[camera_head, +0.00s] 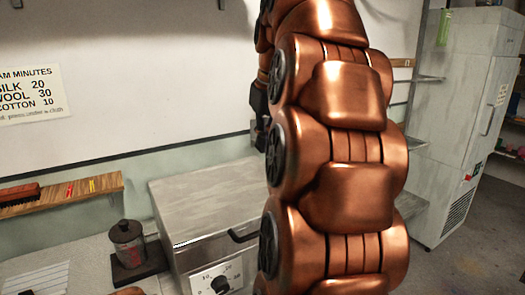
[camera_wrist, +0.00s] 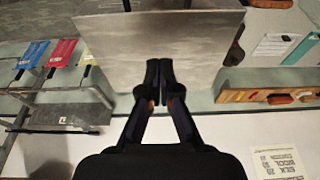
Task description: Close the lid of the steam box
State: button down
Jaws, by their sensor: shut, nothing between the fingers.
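The steam box (camera_head: 215,262) is a grey metal box with a dial on its front, in the lower middle of the head view. Its lid (camera_head: 200,193) looks flat and down on the box; my arm hides its right part, so I cannot tell if a small gap remains. A dark handle (camera_head: 243,236) is at its front edge. In the wrist view the lid (camera_wrist: 110,40) is a broad grey panel behind my fingers. My gripper (camera_wrist: 159,70) is shut and empty over the panel; contact cannot be judged. The head view does not clearly show my fingers.
A dark lidded jar (camera_head: 127,240) stands left of the box. A wooden shelf (camera_head: 62,196) with a brush is on the wall behind. Red and blue cards on a rack (camera_wrist: 50,85) show in the wrist view. A tall grey cabinet (camera_head: 455,130) stands at right.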

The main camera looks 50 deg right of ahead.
notch_tip(320, 180, down, 4)
jog(key=b, duration=0.3)
send_over(261, 233)
jog(key=w, duration=0.1)
jog(key=shift+f, duration=1.95)
jog(key=shift+s+p+x, duration=0.2)
jog(key=shift+p+x, duration=0.2)
jog(key=shift+x, duration=0.65)
jog(key=shift+s+p+x, duration=0.2)
jog(key=shift+p+x, duration=0.2)
jog(key=shift+x, duration=0.7)
jog(key=shift+d+f, duration=0.1)
jog(key=shift+d, duration=0.05)
jog(key=shift+s+a+f+t+h+b, duration=0.15)
jog(key=shift+s+f+t+b, duration=0.25)
jog(key=shift+f+b, duration=1.4)
jog(key=shift+s+a+f+t+h+b, duration=0.1)
jog(key=shift+s+f+t+h+b, duration=0.3)
jog(key=shift+f+b, duration=1.35)
jog(key=shift+s+a+f+t+y+b, duration=0.2)
jog(key=shift+f+t+b, duration=0.4)
jog(key=shift+f+b, duration=1.15)
jog(key=shift+s+f, duration=0.1)
jog(key=shift+f, duration=0.15)
